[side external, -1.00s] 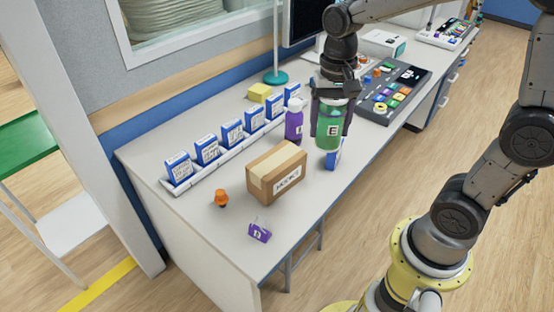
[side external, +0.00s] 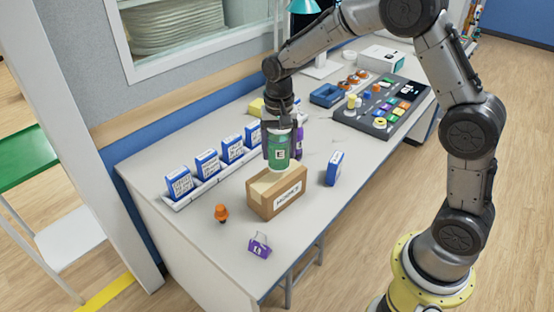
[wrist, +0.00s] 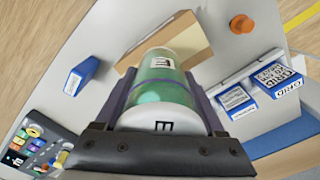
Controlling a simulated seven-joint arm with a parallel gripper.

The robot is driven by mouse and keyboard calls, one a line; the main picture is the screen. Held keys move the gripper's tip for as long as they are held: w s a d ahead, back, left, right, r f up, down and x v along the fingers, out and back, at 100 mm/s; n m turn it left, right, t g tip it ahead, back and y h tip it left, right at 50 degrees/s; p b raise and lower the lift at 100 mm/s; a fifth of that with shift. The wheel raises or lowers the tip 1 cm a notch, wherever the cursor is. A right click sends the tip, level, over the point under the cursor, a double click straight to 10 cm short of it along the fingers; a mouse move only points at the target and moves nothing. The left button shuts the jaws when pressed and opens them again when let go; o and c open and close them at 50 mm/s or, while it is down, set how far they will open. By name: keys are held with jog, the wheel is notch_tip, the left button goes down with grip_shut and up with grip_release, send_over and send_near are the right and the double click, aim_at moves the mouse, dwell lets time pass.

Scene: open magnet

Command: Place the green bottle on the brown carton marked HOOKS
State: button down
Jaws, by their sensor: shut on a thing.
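The green bottle (side external: 279,154) has a white label with an E and is held upright. My gripper (side external: 279,142) is shut around its upper part. The bottle is over the brown carton marked HOOKS (side external: 287,199), near its back edge. Its base appears at or just above the carton's top; I cannot tell whether they touch. In the wrist view the bottle (wrist: 160,85) lies between my fingers, with part of the carton (wrist: 190,38) beyond it.
A blue box (side external: 333,168) is to the right. An orange knob (side external: 221,212) and a purple item (side external: 259,245) lie in front. A rack of blue boxes (side external: 207,165) runs along the back left. A control panel (side external: 365,124) is at the far right.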

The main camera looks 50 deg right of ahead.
aim_at(277, 159)
jog(key=shift+w+f, duration=0.45)
jog(key=shift+f, duration=1.4)
